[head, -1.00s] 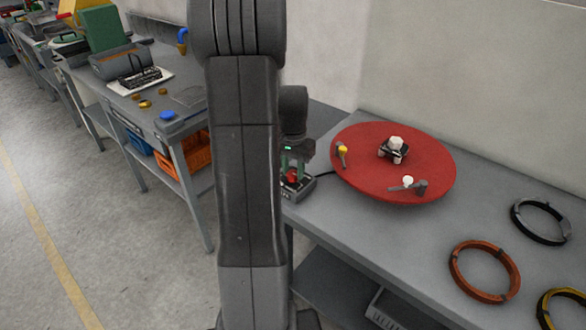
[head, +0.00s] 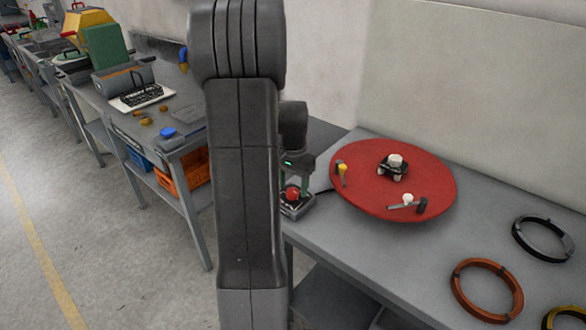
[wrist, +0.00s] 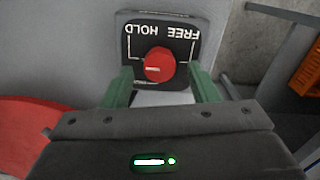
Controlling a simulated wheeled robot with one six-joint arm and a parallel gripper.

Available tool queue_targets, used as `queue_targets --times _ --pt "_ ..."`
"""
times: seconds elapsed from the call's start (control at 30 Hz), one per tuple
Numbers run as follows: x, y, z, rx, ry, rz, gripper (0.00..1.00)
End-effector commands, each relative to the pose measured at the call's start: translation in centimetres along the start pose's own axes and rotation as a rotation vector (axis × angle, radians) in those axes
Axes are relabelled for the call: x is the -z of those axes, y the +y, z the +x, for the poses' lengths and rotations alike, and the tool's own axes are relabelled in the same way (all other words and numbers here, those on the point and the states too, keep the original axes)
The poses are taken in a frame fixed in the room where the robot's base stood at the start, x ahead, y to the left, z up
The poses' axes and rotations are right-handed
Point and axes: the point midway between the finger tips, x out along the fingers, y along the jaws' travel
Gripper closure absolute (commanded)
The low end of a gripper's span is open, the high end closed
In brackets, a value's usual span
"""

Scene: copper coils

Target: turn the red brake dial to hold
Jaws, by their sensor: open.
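The red brake dial (wrist: 159,65) sits on a dark square plate (wrist: 180,48) with white lettering, seen upside down in the wrist view. HOLD is on the left of the plate and FREE on the right. A short white mark on the dial points left in that view. My gripper (wrist: 161,78) is open, with a green finger on either side of the dial's near part. I cannot tell whether either finger touches it. In the head view the dial (head: 292,193) shows on its box beside my arm, with my gripper (head: 301,183) close to it, partly hidden.
A red turntable (head: 360,200) with pegs stands right of the dial on the grey bench (head: 390,255). An orange coil (head: 486,289) and a black coil (head: 542,238) lie further right. Another bench with a blue item (head: 174,133) and an orange crate (head: 183,178) stands left.

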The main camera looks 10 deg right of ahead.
Motion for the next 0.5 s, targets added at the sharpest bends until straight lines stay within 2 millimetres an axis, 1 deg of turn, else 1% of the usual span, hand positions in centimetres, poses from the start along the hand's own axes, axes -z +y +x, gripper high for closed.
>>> queue_targets --times 0.17,0.4,0.5 --pt "0.1 -0.1 -3.4 0.004 0.007 0.0 0.46" --pt "0.1 0.0 -9.0 0.004 0.007 0.0 0.46" --pt "0.1 0.0 -10.7 0.003 0.005 0.0 0.46"
